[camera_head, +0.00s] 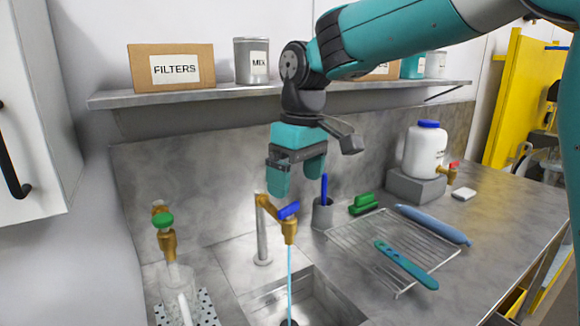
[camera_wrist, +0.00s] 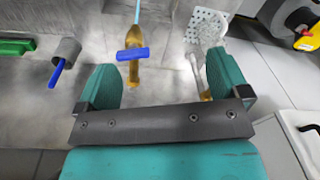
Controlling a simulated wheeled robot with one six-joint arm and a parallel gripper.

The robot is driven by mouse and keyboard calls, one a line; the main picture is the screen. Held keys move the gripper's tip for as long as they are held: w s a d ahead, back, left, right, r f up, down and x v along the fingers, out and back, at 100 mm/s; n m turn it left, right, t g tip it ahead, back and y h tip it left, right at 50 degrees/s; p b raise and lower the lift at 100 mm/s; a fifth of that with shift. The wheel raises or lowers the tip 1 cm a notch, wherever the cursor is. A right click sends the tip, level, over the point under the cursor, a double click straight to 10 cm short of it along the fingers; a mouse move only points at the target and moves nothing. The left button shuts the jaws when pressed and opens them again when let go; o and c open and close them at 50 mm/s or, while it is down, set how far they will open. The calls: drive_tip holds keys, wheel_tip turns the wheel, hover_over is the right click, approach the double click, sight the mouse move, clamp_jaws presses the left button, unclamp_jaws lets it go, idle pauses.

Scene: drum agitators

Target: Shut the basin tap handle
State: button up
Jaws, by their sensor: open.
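The basin tap (camera_head: 268,204) is brass on a grey post and carries a blue handle (camera_head: 289,210). A thin light-blue stream (camera_head: 290,265) runs from its spout into the sink basin (camera_head: 310,297). My gripper (camera_head: 296,184) is open and empty, with teal fingers pointing down, just above the tap. In the wrist view, the blue handle (camera_wrist: 132,53) lies crosswise over the brass tap body (camera_wrist: 134,74). It appears ahead of the gap of my gripper (camera_wrist: 160,68), nearer the left finger, and no contact shows.
Right of the basin are a grey cup (camera_head: 323,213) with a blue stick, a green clip (camera_head: 363,203) and a wire rack (camera_head: 365,247). A shelf (camera_head: 220,92) runs behind my arm.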

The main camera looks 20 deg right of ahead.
wheel_tip(320, 180, up, 7)
drive_tip(key=p, duration=0.4)
hover_over(289, 206)
drive_tip(key=shift+m+h, duration=0.4)
wheel_tip(289, 206, down, 17)
drive_tip(key=p, duration=0.4)
drive_tip(key=c, duration=0.9)
drive_tip(key=m, duration=0.3)
drive_tip(key=shift+b, duration=0.35)
drive_tip(key=shift+c, duration=0.2)
drive_tip(key=shift+m, duration=0.3)
drive_tip(key=o, duration=0.9)
